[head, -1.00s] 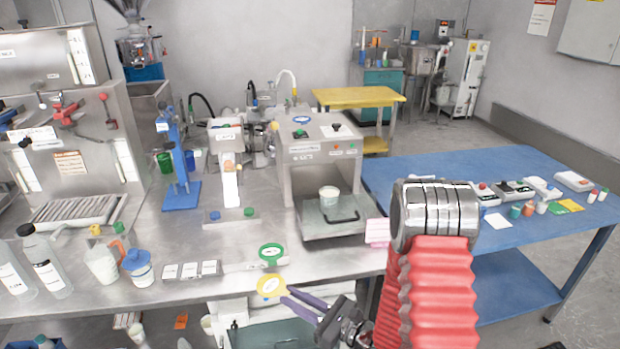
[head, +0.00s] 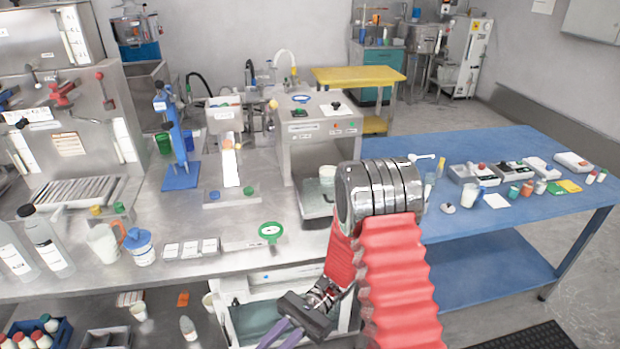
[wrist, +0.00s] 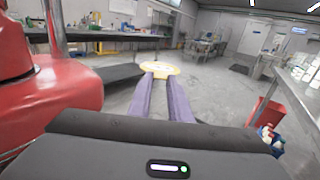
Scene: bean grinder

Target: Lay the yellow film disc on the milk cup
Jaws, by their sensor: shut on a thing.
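The yellow film disc (wrist: 160,68) is held flat between the tips of my gripper's purple fingers (wrist: 161,77) in the wrist view, over open floor. In the head view my gripper (head: 281,334) is low at the bottom edge, in front of the steel bench; its fingertips and the disc are out of frame. A white cup (head: 327,174) stands on the pull-out tray (head: 312,203) of the steel boxy machine (head: 318,130). It is partly hidden by my arm. I cannot read a label that marks it as the milk cup.
A blue table (head: 485,230) on the right carries another cup (head: 472,186) and small devices. A shelf with bins lies below the bench.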

